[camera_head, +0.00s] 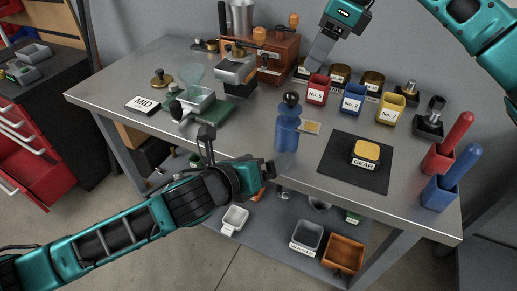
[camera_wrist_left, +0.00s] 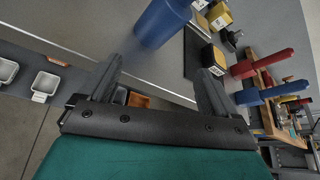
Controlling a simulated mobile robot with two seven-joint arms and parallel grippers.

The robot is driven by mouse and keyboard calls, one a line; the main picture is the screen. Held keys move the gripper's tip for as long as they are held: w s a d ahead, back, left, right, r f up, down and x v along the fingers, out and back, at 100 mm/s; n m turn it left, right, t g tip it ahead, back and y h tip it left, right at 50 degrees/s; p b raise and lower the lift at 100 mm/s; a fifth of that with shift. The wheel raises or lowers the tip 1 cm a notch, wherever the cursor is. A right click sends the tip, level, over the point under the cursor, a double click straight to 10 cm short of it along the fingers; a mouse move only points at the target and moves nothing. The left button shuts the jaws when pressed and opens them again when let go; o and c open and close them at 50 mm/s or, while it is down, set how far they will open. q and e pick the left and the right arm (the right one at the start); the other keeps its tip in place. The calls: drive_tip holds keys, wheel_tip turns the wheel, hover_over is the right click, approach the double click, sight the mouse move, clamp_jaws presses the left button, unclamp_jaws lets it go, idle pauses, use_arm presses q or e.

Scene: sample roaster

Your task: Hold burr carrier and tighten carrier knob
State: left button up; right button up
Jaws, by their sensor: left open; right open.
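A blue cylindrical body (camera_head: 287,133) with a black ball knob (camera_head: 291,98) on top stands upright near the table's front edge; it looks like the burr carrier. Its lower blue part shows beyond my fingers in the left wrist view (camera_wrist_left: 163,22). My left gripper (camera_head: 274,172) is low at the front edge, just below and in front of the blue body. Its fingers are spread and empty in the left wrist view (camera_wrist_left: 160,75), apart from the blue body. My right gripper (camera_head: 318,60) is above the back of the table, left of the red No. 5 bin, away from the knob.
A black mat (camera_head: 327,169) with a yellow-topped GEAR block (camera_head: 365,152) lies right of the blue body. Red (camera_head: 317,89), blue (camera_head: 352,99) and yellow (camera_head: 390,108) bins stand behind. A small tan card (camera_head: 311,128) lies beside the body. A lower shelf holds trays.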

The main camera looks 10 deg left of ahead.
sight(287, 134)
use_arm(q)
drive_tip(key=w+d+f+m, duration=0.1)
drive_tip(key=w+m, duration=0.1)
drive_tip(key=w, duration=0.2)
drive_tip(key=w+d+f+m, duration=0.1)
drive_tip(key=w+d, duration=0.1)
drive_tip(key=w, duration=0.2)
drive_tip(key=w+d+f+m, duration=0.1)
drive_tip(key=w+m, duration=0.1)
drive_tip(key=w, duration=0.1)
drive_tip(key=shift+w+d+f+m, duration=0.1)
drive_tip(key=shift+w+d+m, duration=0.2)
drive_tip(key=shift+w+d, duration=0.1)
drive_tip(key=shift+c, duration=0.2)
drive_tip(key=shift+y, duration=0.3)
drive_tip(key=c, duration=1.4)
drive_tip(key=o, duration=1.4)
drive_tip(key=shift+o, duration=0.2)
drive_tip(key=shift+r+p, duration=0.3)
drive_tip(key=shift+p, duration=0.35)
